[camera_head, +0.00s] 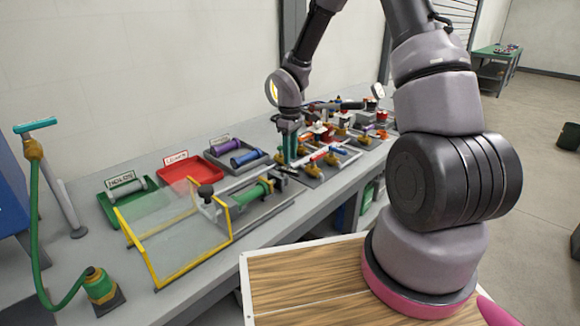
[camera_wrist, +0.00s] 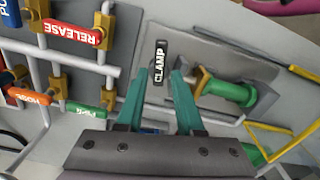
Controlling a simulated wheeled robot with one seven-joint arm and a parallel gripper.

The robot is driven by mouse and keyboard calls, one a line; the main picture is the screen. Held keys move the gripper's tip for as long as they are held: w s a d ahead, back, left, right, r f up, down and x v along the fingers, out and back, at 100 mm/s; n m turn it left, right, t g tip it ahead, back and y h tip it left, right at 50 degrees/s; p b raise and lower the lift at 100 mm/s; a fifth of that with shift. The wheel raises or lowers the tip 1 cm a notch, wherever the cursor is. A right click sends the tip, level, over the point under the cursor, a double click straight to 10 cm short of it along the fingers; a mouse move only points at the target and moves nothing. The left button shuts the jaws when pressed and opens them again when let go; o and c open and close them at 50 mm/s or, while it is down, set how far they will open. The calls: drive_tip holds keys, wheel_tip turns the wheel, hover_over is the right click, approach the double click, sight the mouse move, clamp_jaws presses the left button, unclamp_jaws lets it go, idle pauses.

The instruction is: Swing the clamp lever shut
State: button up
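The clamp lever's black handle (camera_wrist: 160,62), marked CLAMP in white, is in the upper middle of the wrist view. My gripper (camera_wrist: 158,74) has two teal fingers, spread apart, with the handle lying between their tips. A gap shows on each side of the handle, so I see no grip on it. A green cylinder (camera_wrist: 230,92) lies in a holder to the right of the fingers. In the head view my gripper (camera_head: 289,160) points down over the bench, and the green cylinder (camera_head: 252,191) lies to its left. The lever is hard to make out there.
A red RELEASE handle (camera_wrist: 75,34), an orange handle (camera_wrist: 28,97) and a green handle (camera_wrist: 84,109) sit on pipework left of the fingers. A clear guard with a yellow frame (camera_head: 152,262) stands left of the holder. A red tray (camera_head: 190,170) is behind it.

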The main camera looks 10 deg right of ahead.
sight(289, 171)
drive_tip(key=shift+f, duration=2.25)
drive_tip(key=shift+c, duration=0.3)
clamp_jaws()
drive_tip(key=shift+s+a+m, duration=0.2)
drive_tip(key=shift+m, duration=1)
drive_tip(key=shift+o, duration=0.3)
unclamp_jaws()
wheel_tip(289, 171, up, 11)
